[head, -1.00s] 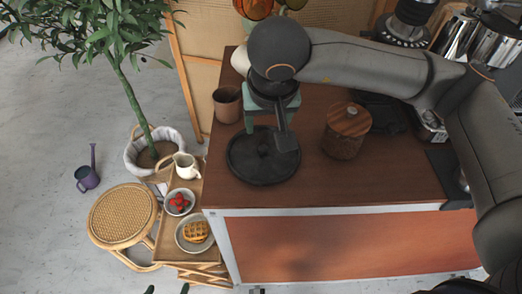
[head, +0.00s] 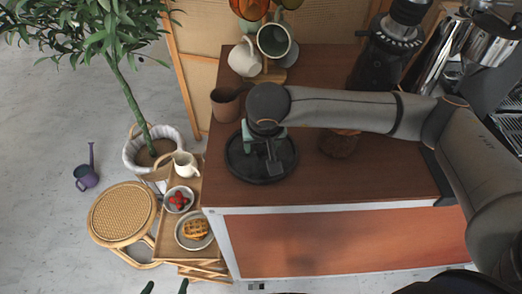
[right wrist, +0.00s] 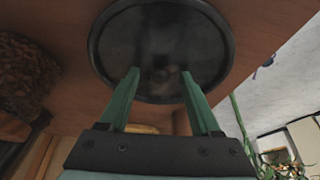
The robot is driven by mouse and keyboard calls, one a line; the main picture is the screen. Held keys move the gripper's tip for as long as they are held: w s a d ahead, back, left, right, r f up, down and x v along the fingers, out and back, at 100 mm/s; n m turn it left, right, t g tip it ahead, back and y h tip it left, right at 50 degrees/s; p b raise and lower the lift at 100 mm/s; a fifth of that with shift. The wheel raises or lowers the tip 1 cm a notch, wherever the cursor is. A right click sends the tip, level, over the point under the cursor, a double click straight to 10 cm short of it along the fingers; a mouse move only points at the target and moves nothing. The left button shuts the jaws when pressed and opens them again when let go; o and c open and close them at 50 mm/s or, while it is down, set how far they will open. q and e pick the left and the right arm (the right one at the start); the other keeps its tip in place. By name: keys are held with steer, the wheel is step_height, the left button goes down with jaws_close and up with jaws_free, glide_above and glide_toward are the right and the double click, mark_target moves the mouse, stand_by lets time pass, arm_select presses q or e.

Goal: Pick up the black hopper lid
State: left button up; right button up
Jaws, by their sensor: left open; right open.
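The black hopper lid (head: 248,174) is a round, dark disc lying flat near the left front of the brown counter. My right gripper (head: 262,153) is above it, pointing down, open and empty. In the right wrist view the lid (right wrist: 160,25) fills the top middle, and the two green fingers of my right gripper (right wrist: 160,74) stand apart over its near part. I cannot tell whether the fingertips touch it. The gripper and wrist hide part of the lid in the head view. My left gripper (head: 166,288) shows only as two separate fingertips at the bottom edge.
A brown cup (head: 225,104) stands just behind the lid. A wooden-topped jar (head: 338,145) is to its right, partly under my right forearm. Mugs (head: 273,40) hang at the back, beside a black grinder (head: 385,60). The counter (head: 310,185) is clear in front.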

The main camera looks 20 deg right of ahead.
jaws_close()
stand_by(0.4)
steer(key=shift+r, duration=0.1)
